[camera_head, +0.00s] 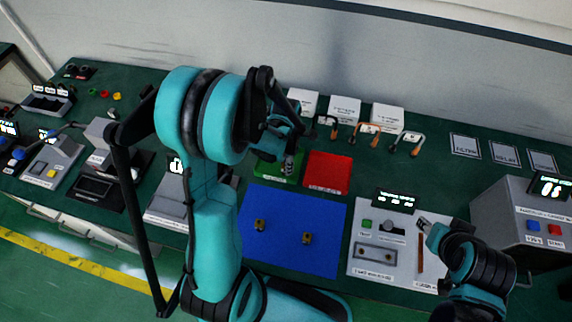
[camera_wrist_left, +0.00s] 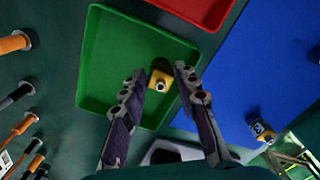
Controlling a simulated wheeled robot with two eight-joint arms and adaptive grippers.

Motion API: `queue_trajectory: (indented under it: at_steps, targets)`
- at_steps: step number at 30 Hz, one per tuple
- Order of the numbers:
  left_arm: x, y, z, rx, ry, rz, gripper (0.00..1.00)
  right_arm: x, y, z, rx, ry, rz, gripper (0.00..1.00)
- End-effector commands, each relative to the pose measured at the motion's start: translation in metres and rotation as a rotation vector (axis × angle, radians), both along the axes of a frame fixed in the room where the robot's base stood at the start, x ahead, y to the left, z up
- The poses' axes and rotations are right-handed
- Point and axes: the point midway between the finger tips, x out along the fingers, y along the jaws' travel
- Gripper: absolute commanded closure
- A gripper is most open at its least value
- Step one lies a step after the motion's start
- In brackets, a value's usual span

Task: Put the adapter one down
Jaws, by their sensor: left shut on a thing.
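My left gripper (camera_head: 289,172) is low over the green tray (camera_head: 264,172) in the head view. In the left wrist view the gripper (camera_wrist_left: 161,80) has its two fingers on either side of a small yellow-and-metal adapter (camera_wrist_left: 160,80), over the green tray (camera_wrist_left: 115,45). It is shut on this adapter; whether the adapter touches the tray floor I cannot tell. Two brass-coloured adapters, one left (camera_head: 260,225) and one right (camera_head: 307,238), stand on the blue mat (camera_head: 290,205). My right gripper (camera_head: 427,226) is by the grey panel, its opening unclear.
A red tray (camera_head: 328,170) is right of the green one. A grey panel (camera_head: 375,262) with buttons is right of the mat, and a grey instrument (camera_head: 515,225) stands at far right.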

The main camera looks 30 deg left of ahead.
Motion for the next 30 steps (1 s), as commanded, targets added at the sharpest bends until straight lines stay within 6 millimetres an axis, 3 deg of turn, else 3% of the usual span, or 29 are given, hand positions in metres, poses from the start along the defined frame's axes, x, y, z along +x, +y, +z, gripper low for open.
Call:
queue_trajectory:
  at_steps: [10, 11, 13, 25, 30]
  targets:
    - [0.0, 0.0, -0.004, 0.0, 0.0, 0.0, 1.0, 0.0, 0.0, -0.004, 0.0, 0.0, 0.0, 0.6]
    - [0.0, 0.0, -0.004, 0.0, 0.0, 0.0, 0.67, 0.0, 0.0, -0.004, 0.0, 0.0, 0.0, 0.6]
    - [0.0, 0.0, -0.003, 0.0, 0.0, 0.0, 0.49, 0.0, 0.0, -0.003, 0.0, 0.0, 0.0, 0.6]
    - [0.0, 0.0, -0.001, 0.0, 0.0, 0.0, 0.49, 0.0, 0.0, -0.001, 0.0, 0.0, 0.0, 0.6]
    - [0.0, 0.0, 0.02, 0.0, 0.0, 0.0, 0.49, 0.0, 0.0, 0.008, 0.0, 0.0, 0.0, 0.6]
